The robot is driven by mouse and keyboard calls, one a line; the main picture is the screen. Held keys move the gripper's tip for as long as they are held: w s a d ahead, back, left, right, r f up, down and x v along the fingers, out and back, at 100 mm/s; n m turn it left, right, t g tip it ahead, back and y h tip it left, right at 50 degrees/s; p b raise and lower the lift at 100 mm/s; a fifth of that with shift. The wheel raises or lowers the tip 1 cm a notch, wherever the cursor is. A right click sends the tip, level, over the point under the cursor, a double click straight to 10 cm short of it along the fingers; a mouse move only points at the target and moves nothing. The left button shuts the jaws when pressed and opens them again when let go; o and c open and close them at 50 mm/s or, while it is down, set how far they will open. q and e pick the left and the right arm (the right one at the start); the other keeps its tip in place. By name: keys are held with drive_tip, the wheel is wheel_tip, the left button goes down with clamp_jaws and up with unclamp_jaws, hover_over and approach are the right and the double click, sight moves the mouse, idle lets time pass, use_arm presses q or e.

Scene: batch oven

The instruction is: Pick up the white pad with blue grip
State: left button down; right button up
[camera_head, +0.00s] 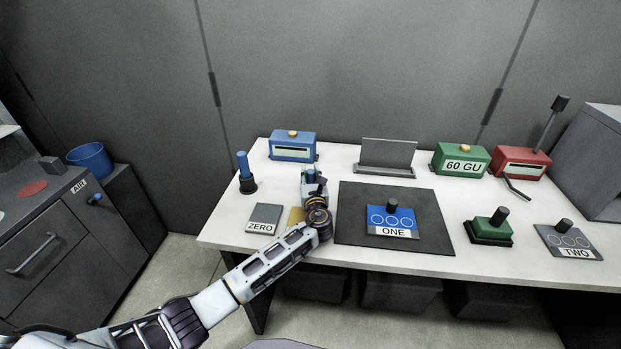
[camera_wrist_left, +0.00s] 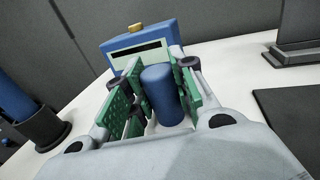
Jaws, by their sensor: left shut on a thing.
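My left gripper (camera_head: 314,182) is over the white table, left of the dark mat. In the left wrist view its green-padded fingers (camera_wrist_left: 155,98) are shut on an upright blue cylindrical grip (camera_wrist_left: 162,94). The white pad under this grip is mostly hidden by the fingers and the gripper body, so I cannot tell whether it touches the table. My right gripper is not in view.
A blue box (camera_head: 292,146) stands behind the gripper; a blue-handled tool in a dark holder (camera_head: 247,184) stands to the left. The ZERO plate (camera_head: 264,218) lies nearer. The dark mat (camera_head: 350,222) bears the blue ONE plate (camera_head: 392,218).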

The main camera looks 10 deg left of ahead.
use_arm(q)
wheel_tip(320, 180, up, 10)
drive_tip(key=shift+f+p, duration=0.15)
drive_tip(key=shift+p, duration=0.25)
idle(1.8)
